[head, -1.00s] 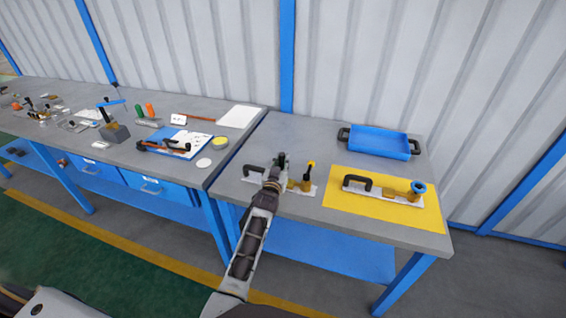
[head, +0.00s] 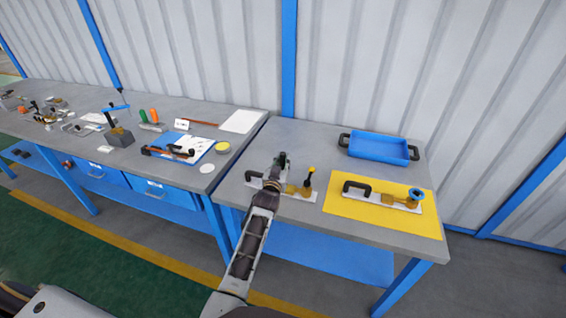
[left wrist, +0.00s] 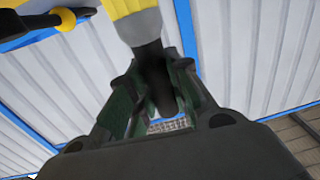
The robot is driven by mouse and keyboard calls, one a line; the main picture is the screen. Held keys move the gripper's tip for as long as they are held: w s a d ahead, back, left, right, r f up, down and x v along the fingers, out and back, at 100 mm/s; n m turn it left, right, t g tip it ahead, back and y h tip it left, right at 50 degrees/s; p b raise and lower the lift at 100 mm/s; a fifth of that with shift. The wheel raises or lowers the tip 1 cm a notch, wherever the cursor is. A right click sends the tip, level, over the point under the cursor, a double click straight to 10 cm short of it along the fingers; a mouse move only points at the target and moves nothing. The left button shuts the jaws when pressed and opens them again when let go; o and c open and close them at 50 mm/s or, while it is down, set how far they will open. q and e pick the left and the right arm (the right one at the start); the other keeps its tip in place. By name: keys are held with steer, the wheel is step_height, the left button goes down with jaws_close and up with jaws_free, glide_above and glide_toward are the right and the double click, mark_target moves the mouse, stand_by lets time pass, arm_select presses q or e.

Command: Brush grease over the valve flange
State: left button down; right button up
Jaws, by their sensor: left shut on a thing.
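My left gripper (head: 282,160) reaches over the near table from below. In the left wrist view its jaws (left wrist: 155,95) are shut on the dark handle of a brush-like tool (left wrist: 137,25) with a grey collar and yellow end. The head view does not show this tool clearly. A white plate with a black handle and a brass valve (head: 291,189) with a yellow-tipped lever lies just below the gripper; the arm hides part of it. A second plate with a brass valve and blue round flange (head: 416,193) lies on the yellow mat (head: 350,209). My right gripper is out of view.
A blue tray (head: 378,147) with dark handles stands at the back right. On the left bench are a blue clipboard (head: 203,141), a yellow round tin (head: 222,147), a white disc (head: 207,168) and several tools. Grey tabletop is bare between gripper and tray.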

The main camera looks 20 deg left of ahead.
mark_target(283, 154)
arm_select(q)
steer(key=shift+r+p, duration=0.75)
steer(key=shift+r, duration=0.3)
steer(key=shift+r+p, duration=1.3)
steer(key=shift+r, duration=0.25)
steer(key=shift+f, duration=0.1)
